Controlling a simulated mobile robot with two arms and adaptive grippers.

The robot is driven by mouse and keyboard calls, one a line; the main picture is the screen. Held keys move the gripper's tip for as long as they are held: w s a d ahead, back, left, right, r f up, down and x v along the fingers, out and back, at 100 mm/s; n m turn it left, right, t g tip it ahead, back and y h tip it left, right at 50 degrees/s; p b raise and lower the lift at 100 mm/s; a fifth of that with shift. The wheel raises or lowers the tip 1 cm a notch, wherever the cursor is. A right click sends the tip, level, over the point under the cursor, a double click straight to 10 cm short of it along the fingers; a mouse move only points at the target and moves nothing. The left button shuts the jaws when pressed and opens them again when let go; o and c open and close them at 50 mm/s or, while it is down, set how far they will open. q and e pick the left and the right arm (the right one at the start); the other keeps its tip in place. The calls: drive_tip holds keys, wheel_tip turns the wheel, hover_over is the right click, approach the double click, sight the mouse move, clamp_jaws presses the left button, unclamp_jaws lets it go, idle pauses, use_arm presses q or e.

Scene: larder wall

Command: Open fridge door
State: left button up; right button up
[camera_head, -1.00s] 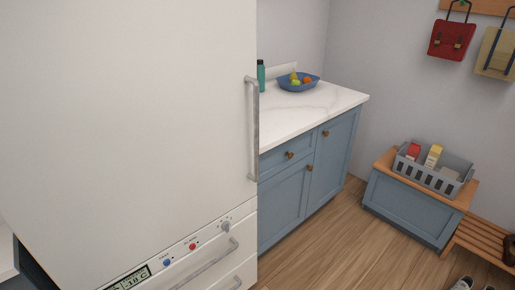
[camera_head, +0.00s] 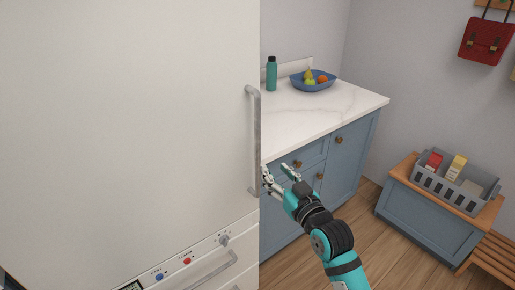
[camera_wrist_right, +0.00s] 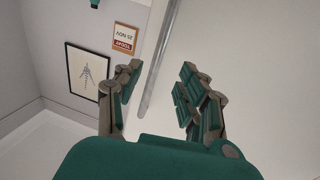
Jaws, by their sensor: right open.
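The white fridge door (camera_head: 130,120) fills the left half of the head view and is shut. Its upright grey handle (camera_head: 254,140) runs along the door's right edge. My right gripper (camera_head: 277,172) is open and empty beside the handle's lower end, on its right. In the right wrist view, my open right gripper (camera_wrist_right: 155,88) has the handle (camera_wrist_right: 158,60) beyond its fingertips, between the two fingers in the picture. I see no contact with the handle. The fridge door also shows on the right of that view (camera_wrist_right: 260,60). My left gripper is not in view.
A blue cabinet (camera_head: 340,150) with a white marble top stands right of the fridge. On it are a teal bottle (camera_head: 271,75) and a blue fruit bowl (camera_head: 313,84). A lower drawer handle (camera_head: 205,272) juts out below the door. A grey crate (camera_head: 455,187) sits on a bench.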

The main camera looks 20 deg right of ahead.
sight(259, 152)
drive_tip(key=w, duration=0.3)
drive_tip(key=w+a+p, duration=0.1)
drive_tip(key=w, duration=0.7)
drive_tip(key=shift+w+a, duration=0.2)
drive_tip(key=shift+a, duration=0.2)
drive_tip(key=shift+c, duration=0.5)
clamp_jaws()
drive_tip(key=shift+f, duration=0.1)
